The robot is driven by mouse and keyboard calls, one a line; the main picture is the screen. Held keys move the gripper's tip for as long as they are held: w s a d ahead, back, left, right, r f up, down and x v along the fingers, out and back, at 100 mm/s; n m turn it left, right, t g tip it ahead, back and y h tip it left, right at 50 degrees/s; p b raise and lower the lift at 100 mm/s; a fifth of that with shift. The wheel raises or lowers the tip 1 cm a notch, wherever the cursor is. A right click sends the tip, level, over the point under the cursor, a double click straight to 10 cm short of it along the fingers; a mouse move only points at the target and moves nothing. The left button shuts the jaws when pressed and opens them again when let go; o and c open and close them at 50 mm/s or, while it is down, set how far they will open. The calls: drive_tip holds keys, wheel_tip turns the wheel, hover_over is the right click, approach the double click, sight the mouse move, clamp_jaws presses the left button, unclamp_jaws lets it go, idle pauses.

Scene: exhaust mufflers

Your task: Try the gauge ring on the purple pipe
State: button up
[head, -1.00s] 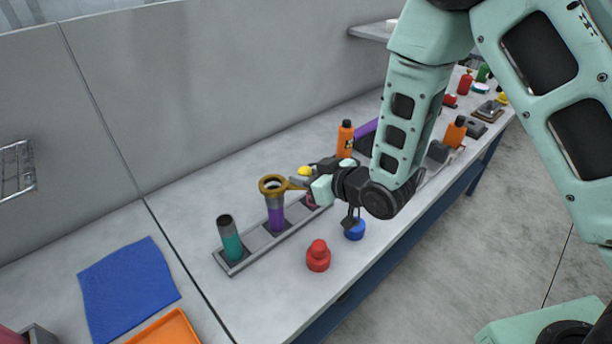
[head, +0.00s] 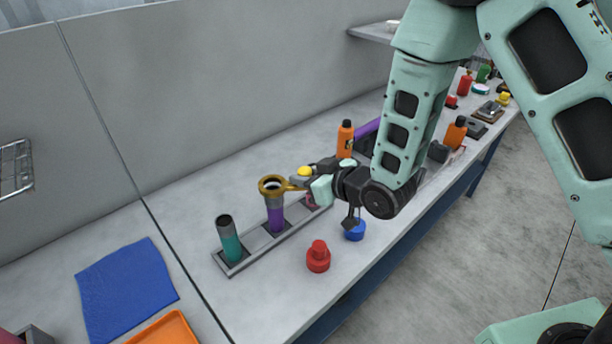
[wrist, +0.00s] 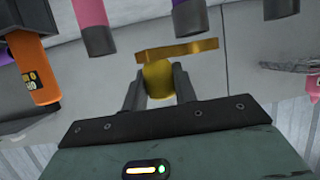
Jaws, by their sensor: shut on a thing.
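The gauge ring (head: 264,191) is a brass-coloured ring with a handle. It sits level at the grey top of the purple pipe (head: 276,217), which stands upright in a grey rack (head: 236,266). My gripper (head: 307,186) is shut on the ring's handle, to the right of the pipe. In the wrist view, my gripper's fingers (wrist: 158,88) pinch the yellow handle, and the ring (wrist: 178,49) shows edge-on. The grey end of the purple pipe (wrist: 187,20) appears there just short of the ring, with a small gap. The ring seems above the pipe's mouth, not around it.
A teal pipe (head: 229,242) stands left in the rack; a pink pipe (wrist: 94,25) is on the other side. A red knobbed part (head: 318,257) and a blue one (head: 355,231) lie in front. An orange bottle (head: 345,140) stands behind. A blue cloth (head: 125,290) lies left.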

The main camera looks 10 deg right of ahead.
drive_tip(key=shift+f+b, duration=0.55)
drive_tip(key=shift+b, duration=0.05)
drive_tip(key=shift+r, duration=0.1)
idle(1.0)
drive_tip(key=shift+r+p, duration=2.1)
drive_tip(key=shift+r, duration=1.35)
